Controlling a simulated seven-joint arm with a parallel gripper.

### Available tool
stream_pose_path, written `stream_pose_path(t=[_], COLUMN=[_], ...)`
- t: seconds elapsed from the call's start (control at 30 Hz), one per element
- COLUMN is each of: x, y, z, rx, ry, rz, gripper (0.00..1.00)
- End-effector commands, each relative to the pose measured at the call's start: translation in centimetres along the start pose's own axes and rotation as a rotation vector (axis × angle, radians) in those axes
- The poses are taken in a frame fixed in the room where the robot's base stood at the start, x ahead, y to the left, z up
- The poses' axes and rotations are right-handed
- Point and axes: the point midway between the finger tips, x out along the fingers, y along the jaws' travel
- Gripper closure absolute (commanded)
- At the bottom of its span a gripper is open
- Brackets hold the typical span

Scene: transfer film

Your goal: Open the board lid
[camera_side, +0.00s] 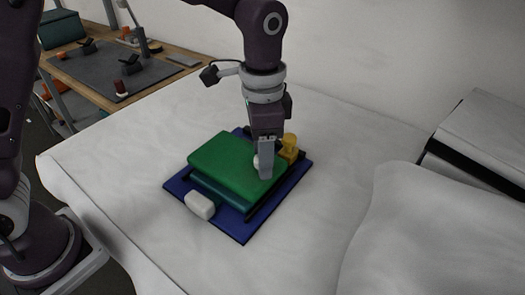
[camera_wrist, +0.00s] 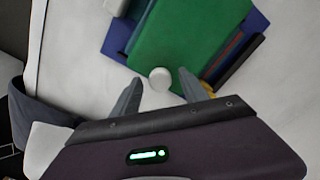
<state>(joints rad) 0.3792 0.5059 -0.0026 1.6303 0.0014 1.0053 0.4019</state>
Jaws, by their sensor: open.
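The board is a dark blue base (camera_side: 242,232) lying flat on the white-covered surface, with a teal box on it. Its green lid (camera_side: 227,163) covers the box; the lid also fills the upper middle of the wrist view (camera_wrist: 195,35). A small white round knob (camera_wrist: 160,78) is at the lid's near edge in the wrist view. My gripper (camera_side: 264,170) points down at the lid's right part in the side view. Its two fingers (camera_wrist: 160,92) are apart, one on each side of the knob. Whether they touch it cannot be told.
A white block (camera_side: 200,205) sits at the base's front left edge. A yellow piece (camera_side: 290,149) stands behind my gripper. A rumpled white cover (camera_side: 430,235) rises at the right. A wooden bench (camera_side: 165,72) with tools is at the back left.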

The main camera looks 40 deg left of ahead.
Motion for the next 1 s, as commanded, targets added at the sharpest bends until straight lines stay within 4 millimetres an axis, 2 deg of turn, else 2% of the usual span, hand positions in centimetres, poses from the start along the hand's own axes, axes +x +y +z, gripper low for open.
stream_pose_path(t=[0.13, 0.3, 0.4, 1.0], x=[-0.03, -0.05, -0.06, -0.09], y=[-0.01, -0.01, -0.01, 0.01], z=[0.01, 0.01, 0.01, 0.02], rx=[-0.001, -0.001, -0.001, -0.001], ry=[0.0, 0.0, 0.0, 0.0], rz=[0.0, 0.0, 0.0, 0.0], gripper=[0.5, 0.84, 1.0, 1.0])
